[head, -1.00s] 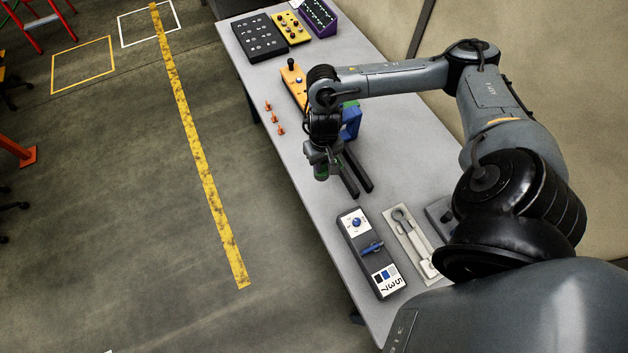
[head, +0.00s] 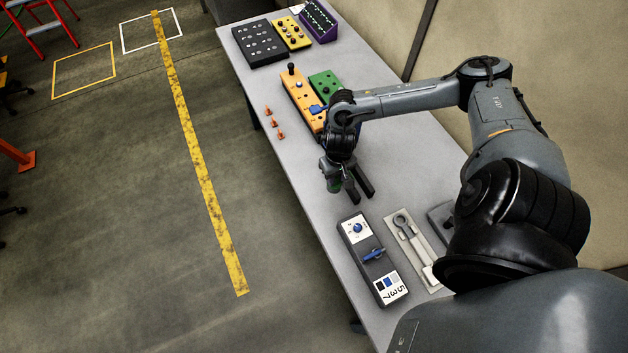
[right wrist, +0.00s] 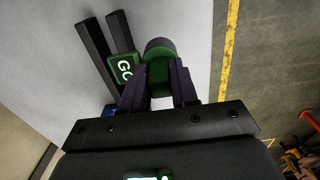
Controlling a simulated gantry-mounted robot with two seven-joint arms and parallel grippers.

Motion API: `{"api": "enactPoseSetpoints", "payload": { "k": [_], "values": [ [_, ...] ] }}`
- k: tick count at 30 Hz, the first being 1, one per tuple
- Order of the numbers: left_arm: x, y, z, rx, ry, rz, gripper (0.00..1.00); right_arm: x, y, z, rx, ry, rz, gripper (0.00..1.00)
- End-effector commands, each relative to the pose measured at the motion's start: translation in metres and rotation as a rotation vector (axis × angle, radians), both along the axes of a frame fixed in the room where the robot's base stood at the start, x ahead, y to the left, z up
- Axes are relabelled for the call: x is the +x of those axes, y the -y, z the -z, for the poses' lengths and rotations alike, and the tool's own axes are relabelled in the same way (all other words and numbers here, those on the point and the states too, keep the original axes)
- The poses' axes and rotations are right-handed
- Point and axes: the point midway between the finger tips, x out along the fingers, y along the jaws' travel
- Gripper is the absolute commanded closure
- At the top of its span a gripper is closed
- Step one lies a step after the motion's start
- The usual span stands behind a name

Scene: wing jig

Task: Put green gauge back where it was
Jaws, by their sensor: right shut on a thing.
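The green gauge (right wrist: 158,62) is a green cylinder between the two dark fingers of my right gripper (right wrist: 160,82) in the right wrist view. The fingers are shut on it. In the head view my right gripper (head: 334,184) is over the table beside two parallel black bars (head: 365,186), and only a little green shows there. In the right wrist view the bars (right wrist: 97,50) lie just left of the gauge, with a green square marked GO (right wrist: 124,68) at their near side. I cannot tell whether the gauge touches the table. My left gripper is out of view.
A grey box with a blue knob (head: 366,278) and a pale tray with a wrench (head: 425,262) are nearer on the grey table (head: 262,100). An orange panel (head: 297,92), a green panel (head: 326,84) and small orange cones (head: 273,124) are farther back.

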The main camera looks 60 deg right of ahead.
Motion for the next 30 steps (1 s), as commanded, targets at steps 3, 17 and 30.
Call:
{"api": "enactPoseSetpoints", "payload": {
  "k": [3,17,30],
  "values": [
    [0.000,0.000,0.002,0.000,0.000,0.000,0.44,0.028,-0.003,0.015,0.006,0.006,0.004,1.00],
    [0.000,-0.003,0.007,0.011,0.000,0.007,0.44,0.074,-0.001,0.043,0.001,0.001,0.000,1.00],
    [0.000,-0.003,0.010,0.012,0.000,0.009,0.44,0.074,-0.001,0.082,0.001,-0.001,0.000,1.00]
  ]
}}
